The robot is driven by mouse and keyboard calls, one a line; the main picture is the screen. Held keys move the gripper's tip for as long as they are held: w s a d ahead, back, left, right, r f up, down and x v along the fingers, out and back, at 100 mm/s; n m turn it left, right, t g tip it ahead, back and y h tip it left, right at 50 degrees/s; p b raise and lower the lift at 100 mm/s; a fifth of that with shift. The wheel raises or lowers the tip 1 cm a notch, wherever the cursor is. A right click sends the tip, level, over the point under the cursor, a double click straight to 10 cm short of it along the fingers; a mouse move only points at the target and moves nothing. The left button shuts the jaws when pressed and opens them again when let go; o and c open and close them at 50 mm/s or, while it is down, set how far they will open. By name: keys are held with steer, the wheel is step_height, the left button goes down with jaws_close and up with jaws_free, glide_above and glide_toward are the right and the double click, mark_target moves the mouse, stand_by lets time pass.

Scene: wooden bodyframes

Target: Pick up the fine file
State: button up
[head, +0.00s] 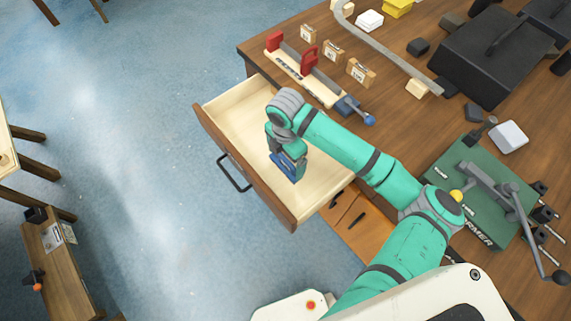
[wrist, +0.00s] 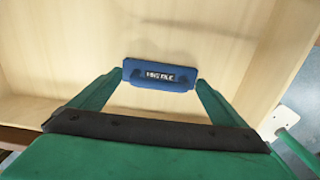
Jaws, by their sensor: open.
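The fine file (wrist: 158,75) is a small blue block with a dark label that seems to read "FINE FILE". In the wrist view it lies between the two green fingertips of my gripper (wrist: 160,82), which stand at its left and right ends. In the head view the blue file (head: 288,168) shows low in the open drawer (head: 233,108), at the tip of my downward-pointing gripper (head: 287,155). My gripper is open around the file. Whether the fingers touch its ends, I cannot tell.
The pale drawer's wooden front (head: 243,168) and side walls surround my gripper. On the workbench (head: 400,130) above are a red-handled tool holder (head: 305,68), small wooden blocks, a black case (head: 492,60) and a green machine (head: 475,195).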

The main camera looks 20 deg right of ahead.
steer(key=shift+f, duration=0.35)
steer(key=shift+c, duration=0.6)
steer(key=c, duration=1.1)
steer(key=shift+r, duration=0.1)
